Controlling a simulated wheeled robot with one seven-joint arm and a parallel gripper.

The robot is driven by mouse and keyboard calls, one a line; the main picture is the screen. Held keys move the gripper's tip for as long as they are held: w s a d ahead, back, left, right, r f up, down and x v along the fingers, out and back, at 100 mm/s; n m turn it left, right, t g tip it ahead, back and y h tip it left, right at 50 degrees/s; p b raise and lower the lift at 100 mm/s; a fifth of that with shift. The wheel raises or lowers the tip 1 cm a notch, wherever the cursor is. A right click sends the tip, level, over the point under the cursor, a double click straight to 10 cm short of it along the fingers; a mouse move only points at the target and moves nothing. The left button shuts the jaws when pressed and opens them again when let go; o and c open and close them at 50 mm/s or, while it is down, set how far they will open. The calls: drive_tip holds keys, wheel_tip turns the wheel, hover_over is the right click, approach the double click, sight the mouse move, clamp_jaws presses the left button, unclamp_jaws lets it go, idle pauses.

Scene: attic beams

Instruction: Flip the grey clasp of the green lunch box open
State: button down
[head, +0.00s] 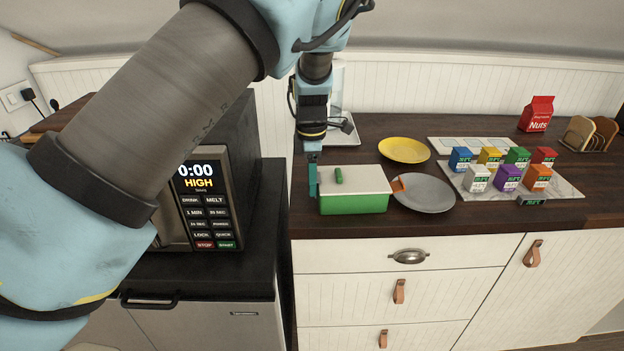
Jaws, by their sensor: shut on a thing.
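The green lunch box (353,204) stands on the dark countertop near its front left corner.
A grey plate (428,196) with an orange piece is close right of the box, a yellow plate (404,150) behind it. Several small cartons stand on a marble tray (456,181) further right. A microwave (205,205) stands left, across a gap.

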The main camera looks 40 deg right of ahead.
drive_tip(key=h+b, duration=0.1)
drive_tip(key=g+h+b, duration=0.1)
drive_tip(key=b, duration=0.1)
drive_tip(key=shift+w+a+f, duration=0.35)
drive_tip(key=shift+a, duration=0.05)
drive_tip(key=b, duration=0.1)
drive_tip(key=g+h+b, duration=0.1)
drive_tip(key=b, duration=0.2)
drive_tip(key=shift+w+a+f+g+h, duration=0.2)
drive_tip(key=shift+a+f+g+h, duration=0.05)
drive_tip(key=shift+g+h, duration=0.05)
drive_tip(key=b, duration=0.3)
drive_tip(key=shift+a+g+h, duration=0.15)
drive_tip(key=shift+g+h, duration=0.25)
drive_tip(key=shift+w, duration=0.1)
drive_tip(key=shift+r+h+b, duration=0.1)
drive_tip(key=shift+h+b, duration=0.3)
drive_tip(key=shift+c, duration=1.2)
unclamp_jaws()
drive_tip(key=shift+a, duration=0.1)
